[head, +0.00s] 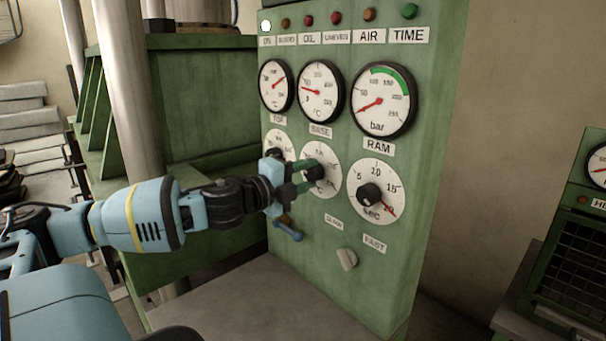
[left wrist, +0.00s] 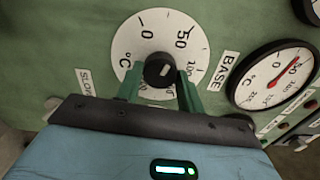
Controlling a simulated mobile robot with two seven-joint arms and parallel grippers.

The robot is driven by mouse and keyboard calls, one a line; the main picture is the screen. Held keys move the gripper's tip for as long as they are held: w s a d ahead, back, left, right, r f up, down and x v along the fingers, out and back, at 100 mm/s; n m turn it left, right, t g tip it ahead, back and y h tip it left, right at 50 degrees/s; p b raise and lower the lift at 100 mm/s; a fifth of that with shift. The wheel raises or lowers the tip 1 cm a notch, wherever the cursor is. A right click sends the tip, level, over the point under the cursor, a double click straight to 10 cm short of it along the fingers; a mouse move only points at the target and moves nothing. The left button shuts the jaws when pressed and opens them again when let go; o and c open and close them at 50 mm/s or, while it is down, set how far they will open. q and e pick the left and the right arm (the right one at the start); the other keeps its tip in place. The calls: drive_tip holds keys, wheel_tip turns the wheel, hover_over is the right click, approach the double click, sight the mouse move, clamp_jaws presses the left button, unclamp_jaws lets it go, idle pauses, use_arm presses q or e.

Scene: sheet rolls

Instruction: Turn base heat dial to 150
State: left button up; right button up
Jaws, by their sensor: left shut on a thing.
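The base heat dial (head: 329,188) is the middle white dial on the green control panel, below the gauge labelled BASE. It has a black knob (left wrist: 158,72) and a °C scale; 0, 50 and 100 are readable in the left wrist view. My left gripper (head: 309,177) reaches in from the left, its green fingers shut on the knob, one on each side. In the left wrist view the fingers (left wrist: 158,88) cover the lower part of the dial. A small pale mark shows on the knob; its exact reading is unclear. My right gripper is not in view.
The BASE gauge (head: 320,90) sits above, its red needle left of centre. The RAM gauge (head: 384,101) and a sec dial (head: 377,193) are to the right. Another dial (head: 279,145) is close on the left. A blue-handled lever (head: 288,231) and pale switch (head: 347,259) are below.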

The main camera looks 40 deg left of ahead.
use_arm(q)
drive_tip(key=m, duration=0.2)
drive_tip(key=shift+m, duration=0.4)
drive_tip(key=m, duration=1)
drive_tip(key=shift+f+m, duration=0.1)
drive_tip(key=shift+m, duration=0.2)
drive_tip(key=m, duration=0.2)
drive_tip(key=shift+m+b, duration=0.3)
drive_tip(key=shift+b, duration=0.1)
drive_tip(key=m, duration=0.3)
drive_tip(key=shift+a+m+b, duration=0.1)
drive_tip(key=shift+m+b, duration=0.2)
drive_tip(key=m, duration=0.4)
drive_tip(key=shift+b, duration=0.35)
drive_tip(key=shift+m, duration=1)
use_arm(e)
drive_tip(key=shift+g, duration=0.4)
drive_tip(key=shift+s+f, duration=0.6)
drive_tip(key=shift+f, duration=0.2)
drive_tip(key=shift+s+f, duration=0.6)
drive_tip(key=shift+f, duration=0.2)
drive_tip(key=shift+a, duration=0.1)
